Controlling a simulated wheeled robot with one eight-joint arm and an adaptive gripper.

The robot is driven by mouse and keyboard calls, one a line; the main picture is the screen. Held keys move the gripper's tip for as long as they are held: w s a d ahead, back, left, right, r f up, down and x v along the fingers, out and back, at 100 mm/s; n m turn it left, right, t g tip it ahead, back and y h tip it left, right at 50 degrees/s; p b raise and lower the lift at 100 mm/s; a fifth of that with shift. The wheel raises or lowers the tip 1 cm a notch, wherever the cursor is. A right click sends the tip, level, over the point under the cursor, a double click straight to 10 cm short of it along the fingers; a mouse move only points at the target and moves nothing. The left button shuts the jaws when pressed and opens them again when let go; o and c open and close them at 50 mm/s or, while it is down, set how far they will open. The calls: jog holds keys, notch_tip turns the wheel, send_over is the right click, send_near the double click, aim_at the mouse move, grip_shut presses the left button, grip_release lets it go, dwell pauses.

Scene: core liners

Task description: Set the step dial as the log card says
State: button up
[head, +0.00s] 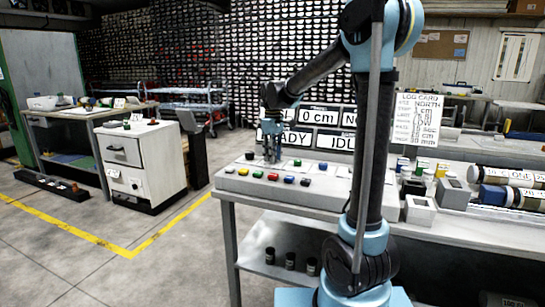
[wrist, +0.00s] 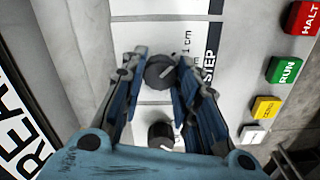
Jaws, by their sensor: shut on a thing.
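The step dial (wrist: 158,74) is a dark round knob with a pale pointer line on a white panel, in the wrist view beside the printed word STEP and a "1 cm" mark. My gripper (wrist: 161,80) has its blue fingers closed on both sides of this dial. In the head view my gripper (head: 272,158) reaches down onto the sloped console (head: 335,202); the dial is hidden there. The other scale marks are covered or unreadable. The white log card (head: 418,118) stands behind the console; its step line shows "cm", but the number is unclear.
A second dark dial (wrist: 160,135) sits close below the gripped one. HALT (wrist: 302,18), RUN (wrist: 285,70) and yellow (wrist: 265,107) buttons lie to the right. Displays (head: 318,117) behind the console read 0 cm and IDLE. Core tubes (head: 510,196) lie at the right.

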jog(key=shift+w+d, duration=0.1)
jog(key=o, duration=1.1)
jog(key=shift+c, duration=0.2)
notch_tip(320, 180, up, 12)
jog(key=shift+f, duration=0.1)
